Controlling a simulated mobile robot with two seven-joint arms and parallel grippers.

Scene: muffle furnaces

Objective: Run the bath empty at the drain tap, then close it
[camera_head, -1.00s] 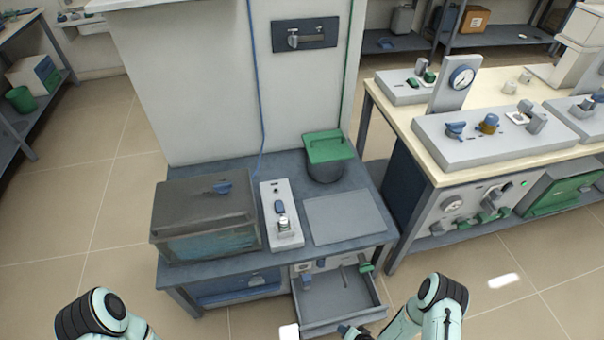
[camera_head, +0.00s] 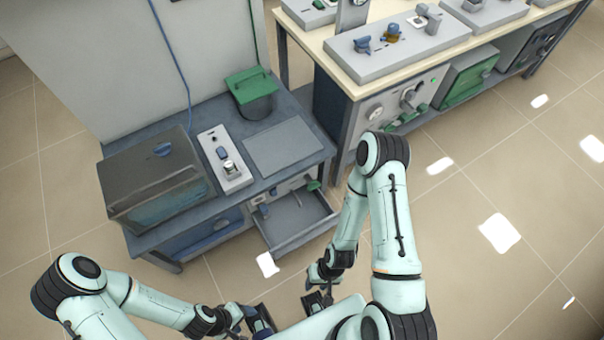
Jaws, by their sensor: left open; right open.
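The bath (camera_head: 160,195) is a tank with a dark lid on the left of the low blue-grey bench; bluish liquid shows through its front wall. A small tap with a green handle (camera_head: 313,184) is on the panel under the bench's right side, above an open grey tray (camera_head: 300,226). A grey fitting (camera_head: 262,203) is left of it. I cannot tell from here whether the tap is open. My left gripper (camera_head: 262,322) is open, low in front of the bench. My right gripper (camera_head: 316,300) is open, below and in front of the tray. Both are apart from the tap.
A switch box (camera_head: 224,158), a flat grey plate (camera_head: 283,146) and a green-lidded pot (camera_head: 252,95) are on the bench. A second bench with instruments (camera_head: 400,38) stands at the right. The tray juts out in front. Floor at the right is free.

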